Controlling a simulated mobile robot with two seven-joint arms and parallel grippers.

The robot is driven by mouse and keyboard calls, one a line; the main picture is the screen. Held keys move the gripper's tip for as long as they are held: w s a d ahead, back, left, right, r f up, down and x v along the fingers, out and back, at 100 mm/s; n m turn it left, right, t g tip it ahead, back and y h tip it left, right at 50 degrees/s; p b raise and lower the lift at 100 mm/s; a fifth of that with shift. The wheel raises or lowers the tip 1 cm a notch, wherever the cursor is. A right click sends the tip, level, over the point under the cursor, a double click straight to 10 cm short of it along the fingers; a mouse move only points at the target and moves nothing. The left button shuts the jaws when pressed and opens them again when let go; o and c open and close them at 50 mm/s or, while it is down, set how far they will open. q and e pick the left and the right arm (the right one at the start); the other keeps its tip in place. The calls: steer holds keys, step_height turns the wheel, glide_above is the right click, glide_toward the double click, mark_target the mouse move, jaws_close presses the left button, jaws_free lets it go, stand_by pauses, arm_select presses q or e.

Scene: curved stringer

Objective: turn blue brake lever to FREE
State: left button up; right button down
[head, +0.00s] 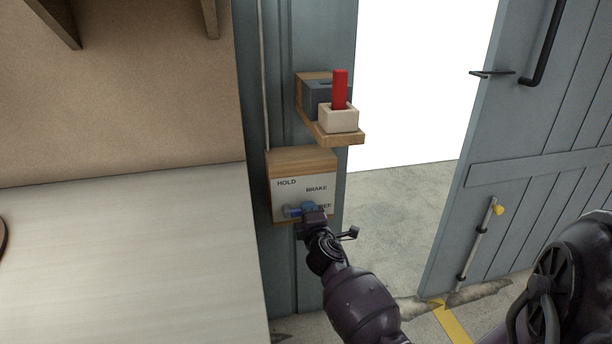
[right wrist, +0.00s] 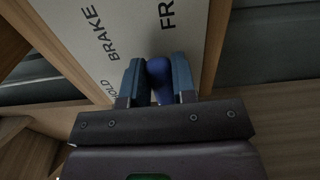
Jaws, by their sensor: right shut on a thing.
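The blue brake lever (head: 291,212) is on the lower part of a white panel (head: 283,198) labelled HOLD at upper left, BRAKE in the middle and FREE at lower right. My right gripper (head: 309,208) is at the panel, partly covering the lever and the FREE label. In the right wrist view, the lever's dark blue rounded handle (right wrist: 159,79) sits between the two fingers of my right gripper (right wrist: 158,84), which is shut on it close to the partly hidden FREE label. My left gripper is not in view.
Above the panel, a wooden shelf (head: 349,139) holds a cream block (head: 338,119) with a red upright piece (head: 340,90) and a grey box (head: 317,98). A pale counter (head: 120,255) lies left. An open grey-blue door (head: 535,130) stands right.

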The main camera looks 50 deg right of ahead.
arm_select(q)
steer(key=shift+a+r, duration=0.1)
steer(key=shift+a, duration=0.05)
arm_select(e)
steer(key=shift+f, duration=0.15)
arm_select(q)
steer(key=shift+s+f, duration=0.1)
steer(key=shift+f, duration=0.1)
arm_select(e)
steer(key=c, duration=0.9)
jaws_free()
steer(key=shift+s+a, duration=0.1)
